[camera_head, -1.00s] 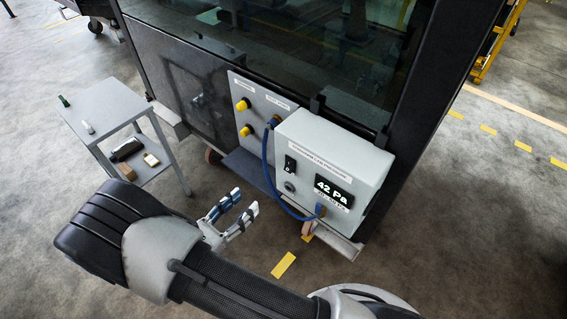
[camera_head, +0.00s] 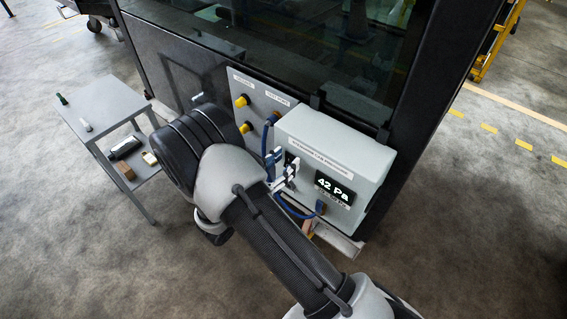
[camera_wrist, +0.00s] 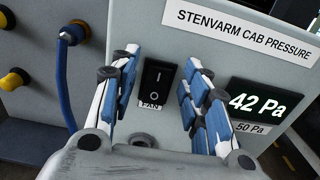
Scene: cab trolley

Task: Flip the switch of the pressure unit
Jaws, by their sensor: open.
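The pressure unit (camera_head: 338,150) is a light grey box on the front of the dark cab, with a lit display (camera_head: 333,188) reading 42 Pa. Its black rocker switch (camera_wrist: 158,84), marked I and O with a FAN label below, shows in the wrist view between my fingers. My gripper (camera_head: 283,168) is open and empty in front of the unit's left side, its blue-padded fingers (camera_wrist: 160,70) on either side of the switch. Whether the fingers touch the panel cannot be told. In the head view my gripper mostly hides the switch.
A blue hose (camera_wrist: 62,85) runs from the panel left of the unit, which carries yellow knobs (camera_head: 242,101). A round socket sits below the switch, partly hidden. A grey trolley (camera_head: 105,100) with small items stands at the left. Floor at the right is clear.

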